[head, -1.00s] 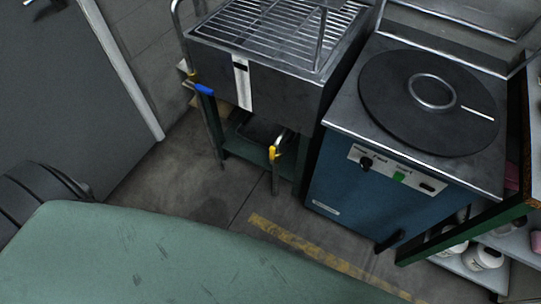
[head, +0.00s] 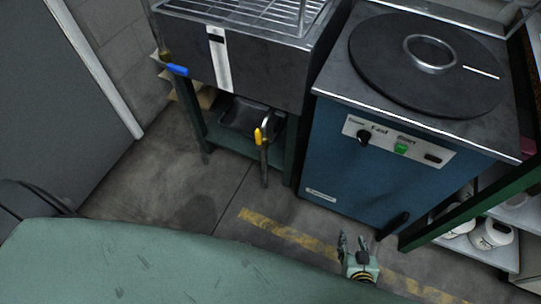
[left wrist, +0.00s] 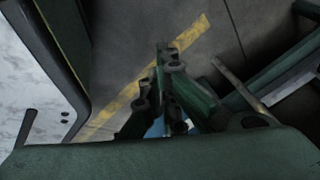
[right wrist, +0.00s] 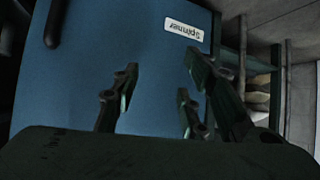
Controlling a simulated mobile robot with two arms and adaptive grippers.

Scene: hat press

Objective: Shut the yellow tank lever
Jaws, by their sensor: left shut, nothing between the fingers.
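The yellow lever (head: 258,136) hangs on a pipe below the front of the grey steel tank (head: 262,66). It points roughly downward along the pipe. My right gripper (head: 353,240) is low in front of the blue machine, to the right of and below the lever, apart from it. Its fingers are spread and empty, and they also show in the right wrist view (right wrist: 155,85) against the blue panel. My left gripper (left wrist: 164,62) is shut and empty above the floor in the left wrist view. It is not in the head view. The lever is not clearly seen in either wrist view.
A blue-handled lever (head: 177,70) sits at the tank's left corner. The blue spinner machine (head: 350,175) with a round black top stands right of the tank. A green-framed shelf (head: 450,212) is at the right. Open floor (head: 190,190) with a yellow stripe lies in front.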

